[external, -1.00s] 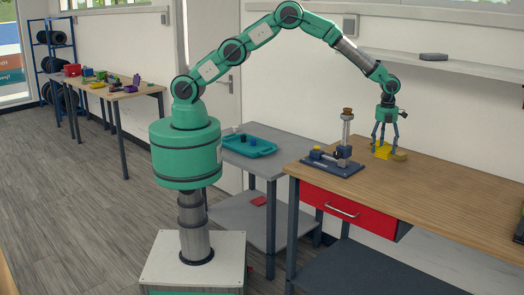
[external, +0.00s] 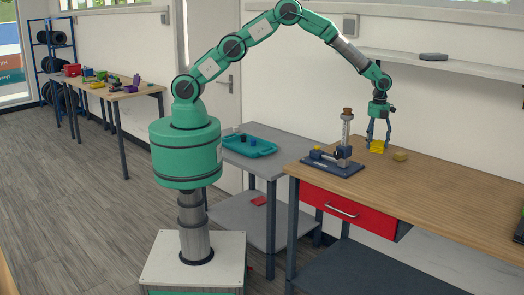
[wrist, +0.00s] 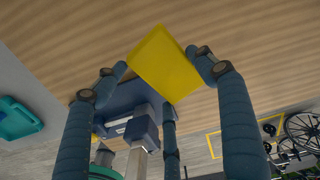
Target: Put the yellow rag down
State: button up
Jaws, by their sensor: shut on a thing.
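The yellow rag (external: 377,146) is between the fingers of my gripper (external: 379,137), over the wooden workbench (external: 450,190). In the wrist view the rag (wrist: 166,64) is a flat yellow piece, with blue-grey fingers of my gripper (wrist: 165,75) at its left and right edges and another below it. The gripper is shut on the rag. Whether the rag touches the bench top or hangs slightly above it, I cannot tell.
A blue stand with a vertical post (external: 345,155) is on the bench just left of the rag. A teal tray (external: 249,146) sits on the grey side table.

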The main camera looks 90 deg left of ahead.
jog(key=s+a+f+n, duration=0.1)
jog(key=s+a+n, duration=0.25)
jog(key=a, duration=0.45)
jog(key=s+a+n, duration=0.2)
jog(key=a+n, duration=0.2)
jog(key=a, duration=0.5)
jog(key=n+b, duration=0.7)
jog(key=b, duration=0.2)
send_over(267, 138)
notch_tip(267, 138, down, 10)
jog(key=shift+a, duration=0.25)
jog(key=shift+f+m, duration=0.2)
jog(key=shift+m, duration=0.05)
jog(key=shift+f, duration=3.05)
jog(key=shift+f+b, duration=0.45)
jog(key=shift+f, duration=1.4)
